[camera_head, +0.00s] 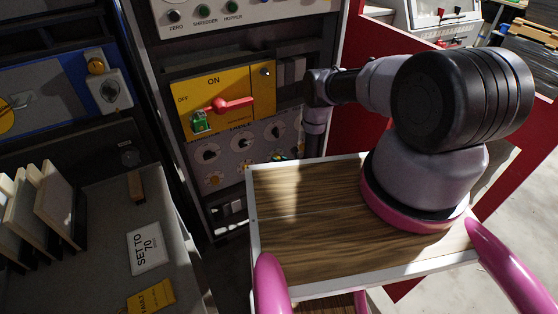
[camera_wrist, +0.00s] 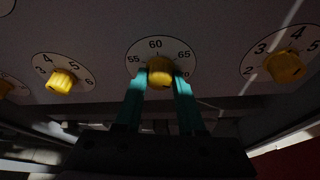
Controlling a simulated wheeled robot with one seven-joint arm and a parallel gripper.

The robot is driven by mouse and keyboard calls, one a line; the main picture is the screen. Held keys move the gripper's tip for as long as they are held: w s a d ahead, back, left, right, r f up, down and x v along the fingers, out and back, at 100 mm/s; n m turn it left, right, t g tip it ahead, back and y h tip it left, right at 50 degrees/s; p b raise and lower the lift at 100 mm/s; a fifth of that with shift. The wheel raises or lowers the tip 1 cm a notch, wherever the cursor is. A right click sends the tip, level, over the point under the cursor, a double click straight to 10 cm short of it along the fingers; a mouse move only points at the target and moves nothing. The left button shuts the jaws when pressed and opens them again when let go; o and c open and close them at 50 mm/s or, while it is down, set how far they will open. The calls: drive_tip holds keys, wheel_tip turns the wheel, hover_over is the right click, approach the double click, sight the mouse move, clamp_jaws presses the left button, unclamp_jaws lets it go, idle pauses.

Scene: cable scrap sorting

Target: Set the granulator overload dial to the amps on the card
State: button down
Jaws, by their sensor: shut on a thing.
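The card (camera_head: 148,249) lies on the grey bench at the lower left of the head view and reads "SET TO 70". In the wrist view a round white dial face (camera_wrist: 135,54) shows 55, 60, 65 and 70, with a yellow knob (camera_wrist: 160,66) at its centre. My gripper (camera_wrist: 160,82) has its teal fingers on either side of this knob, shut on it. The fingers hide the lower part of the dial, and I cannot tell which number the knob points to. In the head view the dial panel (camera_head: 225,150) is partly hidden by my arm.
Neighbouring dials stand close by, one on the left (camera_wrist: 62,80) and one on the right (camera_wrist: 286,66). Above the dial panel is a yellow switch plate (camera_head: 182,98) with a red handle (camera_head: 232,104) and a green part. A yellow "VAULT" card (camera_head: 152,297) lies on the bench.

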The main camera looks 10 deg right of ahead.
idle(0.3)
drive_tip(key=c, duration=0.5)
unclamp_jaws()
drive_tip(key=shift+d, duration=0.1)
drive_tip(key=v, duration=1)
drive_tip(key=shift+s+d+r, duration=0.15)
drive_tip(key=shift+s+d, duration=0.05)
drive_tip(key=shift+s, duration=0.1)
